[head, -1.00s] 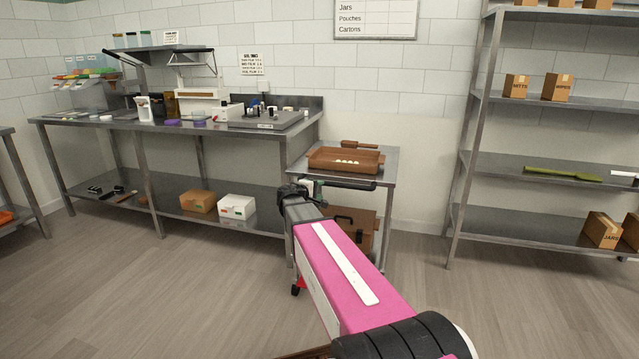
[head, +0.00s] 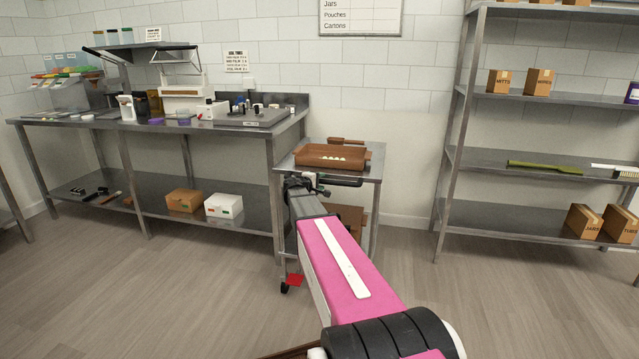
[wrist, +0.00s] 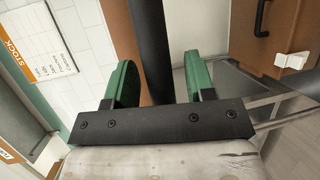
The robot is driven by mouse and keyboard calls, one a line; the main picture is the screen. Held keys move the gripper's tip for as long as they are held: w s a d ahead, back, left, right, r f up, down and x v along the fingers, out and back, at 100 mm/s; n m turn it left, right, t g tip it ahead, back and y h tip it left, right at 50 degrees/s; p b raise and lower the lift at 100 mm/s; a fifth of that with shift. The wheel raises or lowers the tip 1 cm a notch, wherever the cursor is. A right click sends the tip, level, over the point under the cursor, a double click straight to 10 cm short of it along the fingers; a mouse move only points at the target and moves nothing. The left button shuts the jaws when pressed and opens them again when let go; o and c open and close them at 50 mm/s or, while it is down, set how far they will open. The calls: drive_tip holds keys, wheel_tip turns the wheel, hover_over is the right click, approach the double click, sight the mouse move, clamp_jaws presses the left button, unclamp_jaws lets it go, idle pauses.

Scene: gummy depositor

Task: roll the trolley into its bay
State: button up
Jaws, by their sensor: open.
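The trolley (head: 376,160) is a steel cart standing against the wall between the long bench and the shelf rack. A brown tray with pale pieces in it sits on its top, and a brown box (head: 350,218) is on its lower level. Its dark handle bar (head: 345,182) runs along the near side. My gripper (head: 318,187) is at this bar. In the wrist view, the bar (wrist: 153,50) passes between the two green fingers of my open gripper (wrist: 160,75), with gaps on both sides. My arm hides part of the trolley's front and lower level.
The steel bench (head: 60,121) stands close on the left. The shelf rack (head: 450,155) stands to the right, with a floor gap between. The floor in front is clear.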

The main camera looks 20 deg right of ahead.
clamp_jaws()
drive_tip(key=w+d, duration=0.5)
drive_tip(key=w, duration=0.3)
drive_tip(key=w+d, duration=0.5)
drive_tip(key=w, duration=0.2)
drive_tip(key=w+d, duration=0.6)
drive_tip(key=w, duration=0.2)
drive_tip(key=shift+w, duration=0.3)
drive_tip(key=shift+c, duration=0.5)
unclamp_jaws()
drive_tip(key=shift+w, duration=0.1)
drive_tip(key=shift+o, duration=0.5)
